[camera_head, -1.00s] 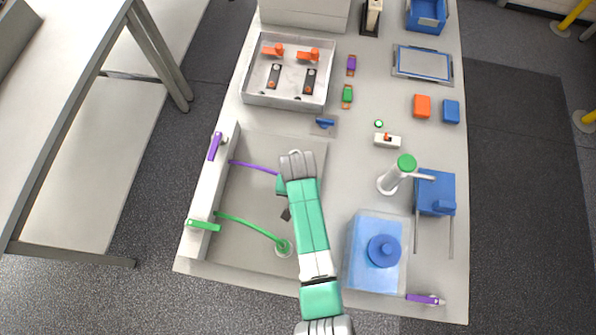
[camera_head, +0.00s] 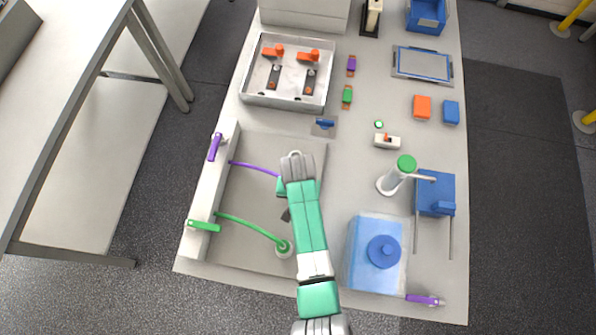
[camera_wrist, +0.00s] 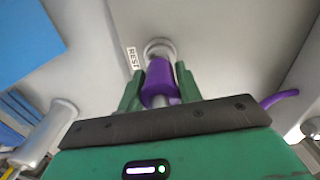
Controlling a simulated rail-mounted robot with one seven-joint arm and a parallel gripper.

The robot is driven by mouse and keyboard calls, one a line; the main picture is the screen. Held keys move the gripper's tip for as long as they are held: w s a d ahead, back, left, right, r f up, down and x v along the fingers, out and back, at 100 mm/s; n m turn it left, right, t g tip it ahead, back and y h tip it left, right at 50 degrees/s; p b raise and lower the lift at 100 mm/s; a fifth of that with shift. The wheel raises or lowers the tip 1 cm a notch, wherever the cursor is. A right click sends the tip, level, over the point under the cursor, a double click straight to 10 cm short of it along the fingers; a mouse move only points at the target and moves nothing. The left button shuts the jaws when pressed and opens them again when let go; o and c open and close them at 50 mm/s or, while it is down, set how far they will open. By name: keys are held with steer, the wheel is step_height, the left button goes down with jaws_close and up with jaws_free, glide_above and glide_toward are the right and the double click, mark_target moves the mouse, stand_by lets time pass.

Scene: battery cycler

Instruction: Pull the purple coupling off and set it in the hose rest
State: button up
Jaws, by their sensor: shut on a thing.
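My gripper (camera_wrist: 158,88) is shut on the purple coupling (camera_wrist: 157,76) in the wrist view, with a green finger on each side of it. A round silver fitting (camera_wrist: 160,46) sits just beyond the coupling, beside a label (camera_wrist: 132,58) reading REST, which marks the hose rest. I cannot tell whether the coupling is seated in it or just in front of it. The purple hose (camera_wrist: 281,97) trails off to the right. In the head view the purple hose (camera_head: 252,167) runs from the left block to under my wrist, which hides the coupling and the rest.
A green hose (camera_head: 245,225) ends at a round fitting (camera_head: 284,249) left of my arm. Purple (camera_head: 214,147) and green (camera_head: 204,226) handles stand on the left block. A blue-lidded box (camera_head: 362,257) stands close right of my arm. A white post with green top (camera_head: 406,163) is farther right.

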steer(key=shift+f, duration=0.25)
steer(key=shift+f, duration=0.4)
steer(key=shift+f+b, duration=0.5)
steer(key=shift+b, duration=0.1)
stand_by(0.4)
steer(key=o, duration=1.7)
steer(key=shift+c, duration=0.2)
step_height(320, 180, up, 8)
steer(key=shift+f+p, duration=0.1)
steer(key=shift+p, duration=0.85)
